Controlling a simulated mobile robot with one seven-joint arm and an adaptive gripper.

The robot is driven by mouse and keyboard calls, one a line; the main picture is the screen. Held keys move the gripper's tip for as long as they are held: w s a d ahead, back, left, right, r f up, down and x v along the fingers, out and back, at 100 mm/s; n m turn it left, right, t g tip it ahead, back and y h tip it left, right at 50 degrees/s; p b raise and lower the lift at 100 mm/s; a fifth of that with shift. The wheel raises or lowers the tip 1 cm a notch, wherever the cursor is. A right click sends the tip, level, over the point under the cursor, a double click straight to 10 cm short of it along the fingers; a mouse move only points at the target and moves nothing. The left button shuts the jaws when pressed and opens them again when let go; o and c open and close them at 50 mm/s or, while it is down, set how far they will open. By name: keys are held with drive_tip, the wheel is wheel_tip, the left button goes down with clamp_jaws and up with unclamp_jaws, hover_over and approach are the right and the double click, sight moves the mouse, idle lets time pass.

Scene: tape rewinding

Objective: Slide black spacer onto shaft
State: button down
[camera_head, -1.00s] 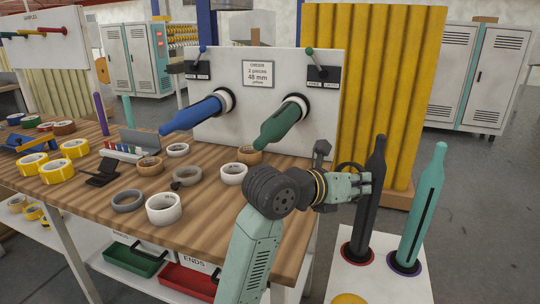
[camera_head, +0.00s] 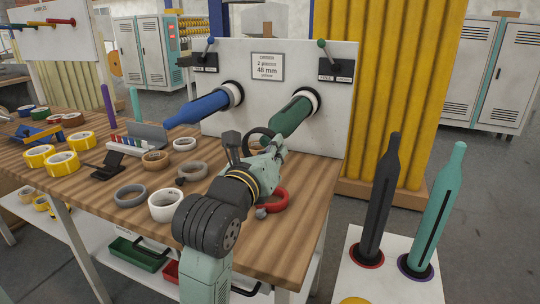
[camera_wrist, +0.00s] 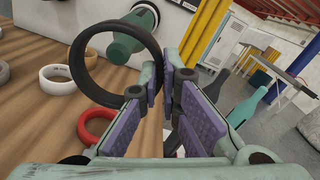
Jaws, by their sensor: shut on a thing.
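My gripper (camera_head: 272,152) is shut on the black spacer (camera_wrist: 80,50), a thin wide ring, pinched at its right edge between the fingertips (camera_wrist: 160,85) in the wrist view. The spacer also shows in the head view (camera_head: 251,132), held above the table near the free end of the green shaft (camera_head: 294,112). In the wrist view the green shaft (camera_wrist: 122,45) shows through the ring's opening. I cannot tell whether the shaft's tip is inside the ring or just behind it. The blue shaft (camera_head: 203,106) to the left is bare.
A white panel (camera_head: 330,115) carries both shafts. On the wooden table (camera_head: 110,222) lie a red ring (camera_head: 275,201), a white ring (camera_head: 166,206), grey rings and yellow tape rolls (camera_head: 62,165). A white stand (camera_head: 360,290) with dark (camera_head: 380,205) and teal (camera_head: 438,215) spindles is at right.

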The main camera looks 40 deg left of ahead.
drive_tip(key=p+x, duration=0.1)
drive_tip(key=x, duration=0.7)
drive_tip(key=shift+w, duration=0.15)
drive_tip(key=shift+f, duration=0.15)
idle(0.4)
drive_tip(key=shift+a+f+b, duration=0.15)
drive_tip(key=shift+f+b, duration=0.25)
drive_tip(key=shift+f, duration=0.25)
drive_tip(key=shift+a+f+b, duration=0.15)
drive_tip(key=shift+f+b, duration=0.2)
drive_tip(key=shift+f, duration=0.3)
drive_tip(key=c, duration=1.7)
unclamp_jaws()
drive_tip(key=shift+r, duration=0.1)
drive_tip(key=v, duration=1.2)
